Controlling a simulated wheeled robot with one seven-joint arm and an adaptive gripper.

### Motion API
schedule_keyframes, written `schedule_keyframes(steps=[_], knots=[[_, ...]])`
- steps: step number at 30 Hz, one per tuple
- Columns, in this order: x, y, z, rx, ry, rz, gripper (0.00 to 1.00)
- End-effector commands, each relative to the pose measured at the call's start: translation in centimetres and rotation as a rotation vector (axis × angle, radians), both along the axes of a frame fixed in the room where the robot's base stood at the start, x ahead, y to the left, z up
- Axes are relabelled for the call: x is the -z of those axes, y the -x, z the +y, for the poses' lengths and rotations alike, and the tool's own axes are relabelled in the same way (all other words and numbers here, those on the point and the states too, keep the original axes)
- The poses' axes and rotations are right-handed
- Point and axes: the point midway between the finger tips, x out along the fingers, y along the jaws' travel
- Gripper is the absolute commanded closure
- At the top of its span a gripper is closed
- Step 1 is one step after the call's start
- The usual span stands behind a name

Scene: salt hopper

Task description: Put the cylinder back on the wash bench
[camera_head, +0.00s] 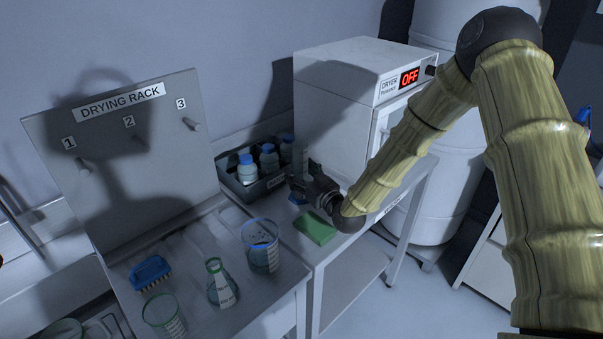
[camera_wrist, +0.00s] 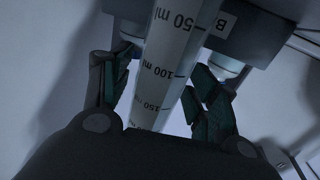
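The cylinder (camera_head: 299,162) is a slim, clear measuring cylinder. In the head view it stands upright in front of the bottle crate, above a small blue patch on the dryer's bench. In the wrist view the cylinder (camera_wrist: 168,72) runs between my fingers, showing its 50, 100 and 150 ml marks. My gripper (camera_head: 304,180) is around it, with a finger on each side. In the wrist view my gripper (camera_wrist: 160,82) is partly closed. A narrow gap seems to show on the left, so firm contact is unclear. The wash bench (camera_head: 262,309) is probably the glassware bench at left.
A dark crate (camera_head: 252,196) with blue-capped bottles is close behind my gripper. The dryer (camera_head: 340,90), reading OFF, stands behind it. A green pad (camera_head: 315,228) lies in front. A beaker (camera_head: 261,247), flask (camera_head: 221,285) and brush (camera_head: 149,272) occupy the left bench below the drying rack (camera_head: 160,150).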

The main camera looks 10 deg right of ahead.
Motion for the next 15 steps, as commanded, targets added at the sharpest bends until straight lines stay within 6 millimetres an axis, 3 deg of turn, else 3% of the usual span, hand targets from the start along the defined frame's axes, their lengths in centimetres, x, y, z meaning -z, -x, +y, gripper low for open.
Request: schedule_keyframes(steps=[10, 15], knots=[[-0.4, 0.1, -0.1, 0.001, 0.000, 0.000, 0.40], [0.0, 2.4, -1.1, 0.001, 0.000, 0.002, 0.40]])
